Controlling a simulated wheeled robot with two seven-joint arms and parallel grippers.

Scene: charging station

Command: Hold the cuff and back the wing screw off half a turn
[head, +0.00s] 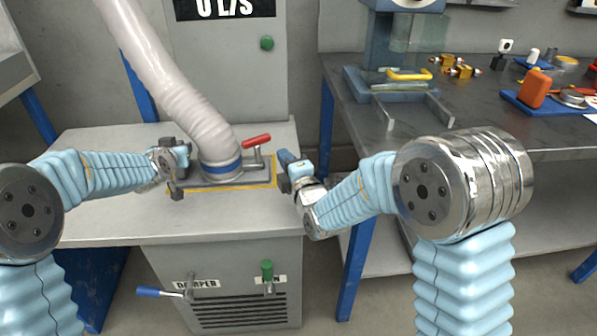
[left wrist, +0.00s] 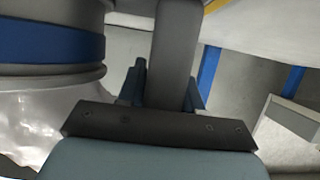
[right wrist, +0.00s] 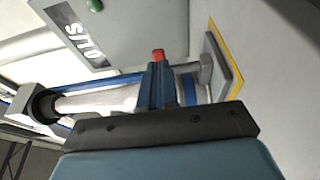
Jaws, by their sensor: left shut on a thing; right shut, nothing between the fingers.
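The cuff (head: 221,170), with a blue band, sits at the lower end of the pale hose on the grey bench top. Its blue band (left wrist: 50,42) fills the left of the left wrist view. My left gripper (head: 183,160) is shut on a grey bar (left wrist: 177,45) beside the cuff. A red handle (head: 256,141) on a grey post stands right of the cuff; it may be the wing screw, but I cannot tell. My right gripper (head: 285,168) is shut and empty, right of the post and apart from it. In the right wrist view the red part (right wrist: 157,55) shows beyond its fingertips.
A yellow outline (head: 262,185) surrounds the cuff's base on the bench. A grey cabinet (head: 230,65) with a green knob stands behind. The dark workbench (head: 480,110) at right carries a blue press and small parts. The bench's left front is clear.

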